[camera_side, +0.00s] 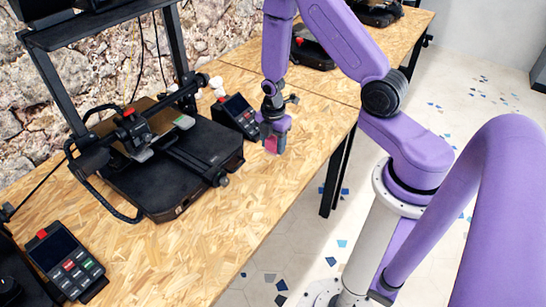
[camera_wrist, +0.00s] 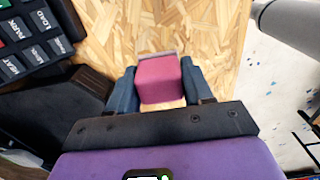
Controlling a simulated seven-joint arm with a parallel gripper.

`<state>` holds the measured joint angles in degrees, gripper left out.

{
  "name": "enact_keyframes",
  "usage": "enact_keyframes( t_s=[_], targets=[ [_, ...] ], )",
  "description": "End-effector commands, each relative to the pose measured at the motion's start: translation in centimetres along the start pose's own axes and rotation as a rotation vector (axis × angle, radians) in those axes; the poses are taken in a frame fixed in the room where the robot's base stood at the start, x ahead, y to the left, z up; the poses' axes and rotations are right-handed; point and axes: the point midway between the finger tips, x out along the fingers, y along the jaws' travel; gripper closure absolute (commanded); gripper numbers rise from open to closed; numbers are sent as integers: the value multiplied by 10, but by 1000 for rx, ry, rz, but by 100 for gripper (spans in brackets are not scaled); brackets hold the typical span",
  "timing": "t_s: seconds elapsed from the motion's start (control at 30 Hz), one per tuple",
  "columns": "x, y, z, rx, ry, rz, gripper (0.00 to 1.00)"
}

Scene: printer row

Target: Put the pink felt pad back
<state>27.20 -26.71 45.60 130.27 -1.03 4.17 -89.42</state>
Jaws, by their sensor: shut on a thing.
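The pink felt pad (camera_wrist: 160,80) is a small block with a greyish strip along its far top edge, held between my gripper's two blue-grey fingers (camera_wrist: 160,88) in the wrist view. In the side view the pad (camera_side: 271,145) shows as a small pink patch under my gripper (camera_side: 272,138). My gripper is shut on it and points down over the wooden table, just right of the small control panel. I cannot tell whether the pad touches the table. No marked place for the pad is clear to me in these frames.
A black 3D printer (camera_side: 180,165) stands left of my gripper. A keypad panel (camera_side: 238,113) stands close by it, and another keypad (camera_side: 68,262) lies at front left. The wooden table (camera_side: 240,215) is bare in front of my gripper, and its edge drops off at the right.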

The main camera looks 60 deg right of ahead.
Motion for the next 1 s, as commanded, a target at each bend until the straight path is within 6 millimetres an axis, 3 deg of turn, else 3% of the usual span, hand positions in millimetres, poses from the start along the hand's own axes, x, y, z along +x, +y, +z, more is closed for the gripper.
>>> enact_keyframes(
  t_s=[0.53,1.0],
  targets=[
    [48,0,0,-1,1,-2,78],
    [55,1,0,-1,0,1,78]
  ],
)
